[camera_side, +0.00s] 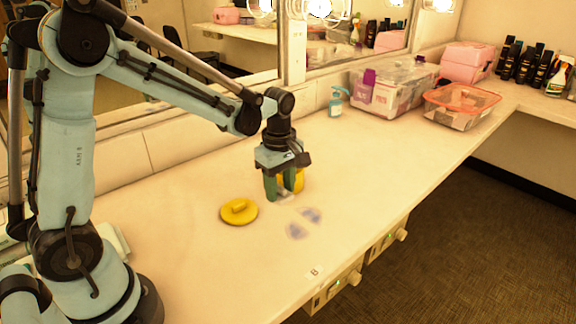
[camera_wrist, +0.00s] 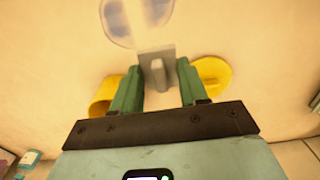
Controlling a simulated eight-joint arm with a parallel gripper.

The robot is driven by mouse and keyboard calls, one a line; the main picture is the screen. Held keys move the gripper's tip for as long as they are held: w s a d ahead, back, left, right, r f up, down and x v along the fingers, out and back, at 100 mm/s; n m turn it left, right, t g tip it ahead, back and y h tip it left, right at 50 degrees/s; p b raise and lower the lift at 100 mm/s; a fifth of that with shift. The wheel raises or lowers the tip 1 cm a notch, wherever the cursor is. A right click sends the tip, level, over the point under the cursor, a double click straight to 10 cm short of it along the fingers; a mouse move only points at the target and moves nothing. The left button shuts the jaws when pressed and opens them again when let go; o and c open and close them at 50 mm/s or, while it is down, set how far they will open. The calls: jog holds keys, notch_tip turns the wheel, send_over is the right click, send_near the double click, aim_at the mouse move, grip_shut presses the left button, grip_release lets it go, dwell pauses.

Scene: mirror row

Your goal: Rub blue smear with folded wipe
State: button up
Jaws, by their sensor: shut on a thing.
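The blue smear shows in the side view as two faint blue patches (camera_side: 311,215) with a pale gap between them. In the wrist view the smear (camera_wrist: 120,22) is at the top, with a pale band through it. My gripper (camera_side: 282,190) points down behind the smear, its green fingers shut on the folded wipe (camera_side: 285,197). In the wrist view the grey folded wipe (camera_wrist: 157,54) sits between the fingertips of my gripper (camera_wrist: 156,82), just short of the smear. The wipe is at or very near the counter; I cannot tell whether it touches.
A yellow lid (camera_side: 239,212) lies left of my gripper, and a yellow tub (camera_side: 299,180) stands close behind it. A blue pump bottle (camera_side: 335,102), clear boxes (camera_side: 392,92) and several dark bottles (camera_side: 524,63) stand farther back. The counter (camera_side: 365,165) right of the smear is clear.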

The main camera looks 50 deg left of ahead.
aim_at(287, 202)
notch_tip(287, 202, down, 5)
jog(key=shift+f, duration=0.1)
jog(key=shift+d, duration=0.7)
jog(key=shift+c, duration=0.4)
jog(key=shift+d+f, duration=0.2)
jog(key=shift+d, duration=0.2)
jog(key=shift+w+d, duration=0.1)
jog(key=shift+d, duration=3.9)
jog(key=shift+w+a, duration=0.1)
jog(key=shift+w, duration=0.7)
jog(key=shift+s+a, duration=0.1)
jog(key=shift+a, duration=4.9)
jog(key=shift+w, duration=0.75)
jog(key=shift+d, duration=4.85)
jog(key=shift+w+d, duration=0.2)
jog(key=shift+w, duration=0.75)
jog(key=shift+s+a, duration=0.1)
jog(key=shift+a, duration=5)
notch_tip(287, 202, up, 8)
